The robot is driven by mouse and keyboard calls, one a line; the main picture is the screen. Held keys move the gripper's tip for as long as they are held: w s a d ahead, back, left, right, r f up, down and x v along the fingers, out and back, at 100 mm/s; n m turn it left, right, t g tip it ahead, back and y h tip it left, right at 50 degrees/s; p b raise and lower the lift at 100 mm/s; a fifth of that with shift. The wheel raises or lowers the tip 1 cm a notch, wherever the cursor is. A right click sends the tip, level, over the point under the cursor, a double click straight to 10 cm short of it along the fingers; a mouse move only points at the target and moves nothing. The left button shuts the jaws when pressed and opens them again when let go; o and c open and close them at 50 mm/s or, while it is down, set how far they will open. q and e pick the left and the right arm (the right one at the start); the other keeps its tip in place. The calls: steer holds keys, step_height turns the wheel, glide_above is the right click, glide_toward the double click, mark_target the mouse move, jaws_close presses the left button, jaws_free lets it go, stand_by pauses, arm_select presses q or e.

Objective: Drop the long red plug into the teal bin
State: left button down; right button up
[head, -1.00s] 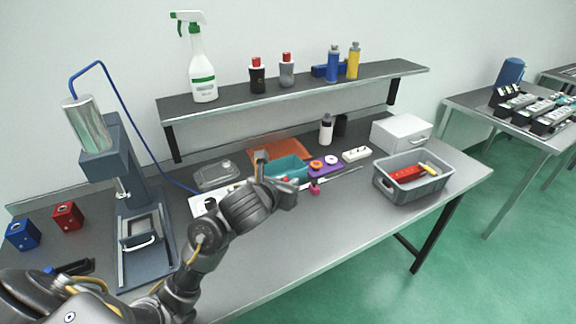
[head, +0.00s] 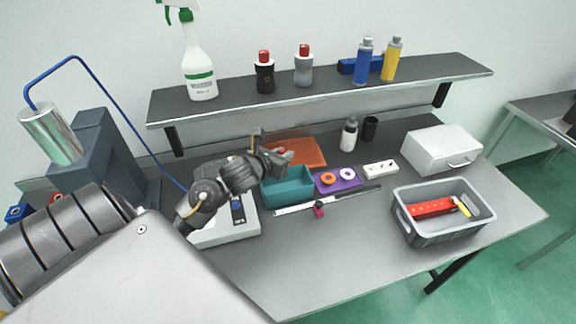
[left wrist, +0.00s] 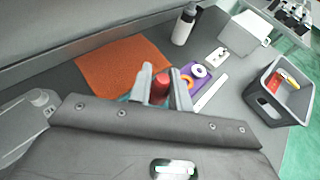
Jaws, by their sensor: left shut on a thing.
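The long red plug (left wrist: 160,87) shows upright between the two fingers of my left gripper (left wrist: 162,90) in the left wrist view. That gripper is shut on it. In the head view my left gripper (head: 279,157) is over the back left part of the teal bin (head: 290,193); the plug is mostly hidden there. The bin stands open on the table, and its back left corner is covered by my gripper. In the left wrist view only a sliver of teal shows beside the fingers. My right gripper is not in view.
An orange mat (head: 309,150) lies behind the bin. A purple tray (head: 350,184) with rings is to its right. A steel ruler (head: 352,197) and a pink object (head: 319,210) lie in front. A grey crate (head: 436,239) stands right, a white scale (head: 225,233) left.

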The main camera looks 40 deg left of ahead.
arm_select(q)
steer(key=f+b, duration=0.2)
steer(key=f, duration=0.3)
steer(key=shift+w+b, duration=0.2)
steer(key=shift+b, duration=0.1)
steer(key=c, duration=1.2)
jaws_free()
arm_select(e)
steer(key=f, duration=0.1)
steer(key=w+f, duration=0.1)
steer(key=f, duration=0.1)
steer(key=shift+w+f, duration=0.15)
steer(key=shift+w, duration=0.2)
arm_select(q)
steer(key=v, duration=1.1)
steer(key=shift+p, duration=0.45)
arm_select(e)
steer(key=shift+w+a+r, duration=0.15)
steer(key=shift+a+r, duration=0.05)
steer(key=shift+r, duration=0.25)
arm_select(q)
steer(key=shift+w+f, duration=0.1)
steer(key=shift+f, duration=0.05)
